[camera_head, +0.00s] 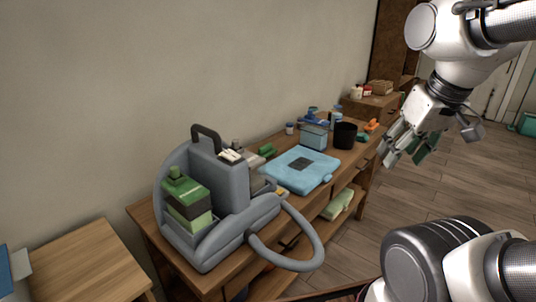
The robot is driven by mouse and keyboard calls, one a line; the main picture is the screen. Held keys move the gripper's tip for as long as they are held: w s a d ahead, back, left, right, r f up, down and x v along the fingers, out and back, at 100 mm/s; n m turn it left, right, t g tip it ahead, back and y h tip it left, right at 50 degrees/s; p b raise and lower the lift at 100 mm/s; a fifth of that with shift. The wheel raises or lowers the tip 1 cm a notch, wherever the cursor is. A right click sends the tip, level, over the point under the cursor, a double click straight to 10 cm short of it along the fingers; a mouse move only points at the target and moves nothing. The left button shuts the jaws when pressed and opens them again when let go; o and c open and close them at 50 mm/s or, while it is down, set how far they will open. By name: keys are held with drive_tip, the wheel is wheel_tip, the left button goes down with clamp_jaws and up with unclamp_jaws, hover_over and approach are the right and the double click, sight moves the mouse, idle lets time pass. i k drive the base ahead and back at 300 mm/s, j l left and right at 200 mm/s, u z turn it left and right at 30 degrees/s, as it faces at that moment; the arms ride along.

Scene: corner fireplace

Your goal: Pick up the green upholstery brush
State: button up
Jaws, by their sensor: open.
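A small green object (266,151) lies on the wooden table behind the grey cleaning machine; it may be the green upholstery brush, but it is too small to tell. Another small green piece (362,137) lies at the table's far end, beside an orange item (371,125). My gripper (404,160) is at the upper right, in the air to the right of the table's far end. It points downward, is open, and is apart from both green objects. Its fingers look grey with dark green parts; no held thing is clear.
The grey machine (207,240) with its hose fills the table's near end. A light-blue flat case (300,171), blue box (314,136) and black cup (345,135) stand farther along. A wooden side table (80,268) is at lower left. Open floor lies right.

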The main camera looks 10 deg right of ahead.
sight(266, 151)
drive_tip(key=i+l+u, duration=0.2)
drive_tip(key=u, duration=0.3)
drive_tip(key=i+l+u, duration=0.1)
drive_tip(key=l+u, duration=0.35)
drive_tip(key=i+l, duration=0.15)
drive_tip(key=l, duration=0.45)
drive_tip(key=i+l+u, duration=0.15)
drive_tip(key=l, duration=1.1)
drive_tip(key=i+l+u, duration=0.15)
drive_tip(key=l, duration=0.45)
